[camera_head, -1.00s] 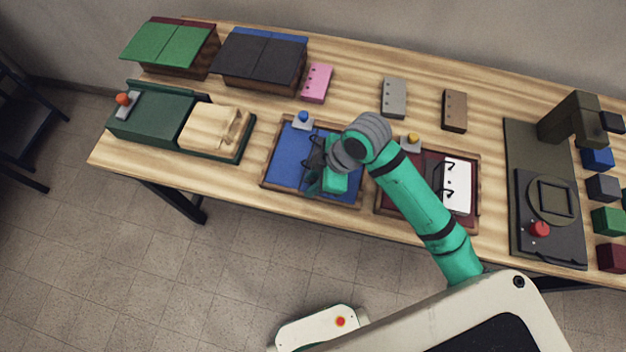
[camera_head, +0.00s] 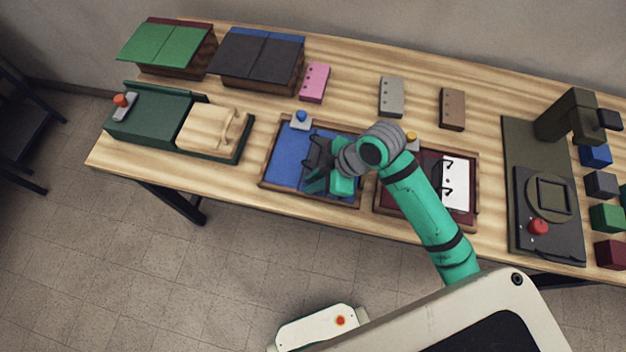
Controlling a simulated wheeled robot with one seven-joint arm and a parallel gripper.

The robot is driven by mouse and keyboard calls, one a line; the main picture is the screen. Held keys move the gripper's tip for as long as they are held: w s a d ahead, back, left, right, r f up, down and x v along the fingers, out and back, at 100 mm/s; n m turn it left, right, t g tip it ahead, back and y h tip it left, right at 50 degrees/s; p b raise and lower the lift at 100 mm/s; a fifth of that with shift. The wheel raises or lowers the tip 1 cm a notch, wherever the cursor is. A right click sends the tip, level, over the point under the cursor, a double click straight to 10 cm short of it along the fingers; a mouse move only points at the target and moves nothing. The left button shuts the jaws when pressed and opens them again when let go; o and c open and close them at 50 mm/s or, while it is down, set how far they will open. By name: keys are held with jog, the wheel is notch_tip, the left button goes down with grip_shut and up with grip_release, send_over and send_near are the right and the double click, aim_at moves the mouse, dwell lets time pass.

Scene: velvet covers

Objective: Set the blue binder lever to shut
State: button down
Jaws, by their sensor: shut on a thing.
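The blue binder (camera_head: 285,160) lies open in a wooden tray on the table, with a blue knob (camera_head: 301,117) on a light base at its top edge. Black arch rings stand near the middle of the binder, mostly hidden by my gripper. My gripper (camera_head: 315,166) is over the middle of the binder, below and right of the blue knob and apart from it. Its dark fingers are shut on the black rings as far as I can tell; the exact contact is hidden. My wrist and arm cover the binder's right side.
Right of it, a dark red binder (camera_head: 426,205) holds white paper (camera_head: 456,185) and has a yellow knob (camera_head: 411,138). Pink (camera_head: 314,82), grey (camera_head: 391,96) and brown (camera_head: 452,108) blocks lie behind. A green device (camera_head: 150,118) stands left, an olive machine (camera_head: 520,150) right.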

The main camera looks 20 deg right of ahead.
jog(key=c, duration=1.9)
grip_release()
jog(key=shift+o, duration=0.2)
jog(key=v, duration=1.1)
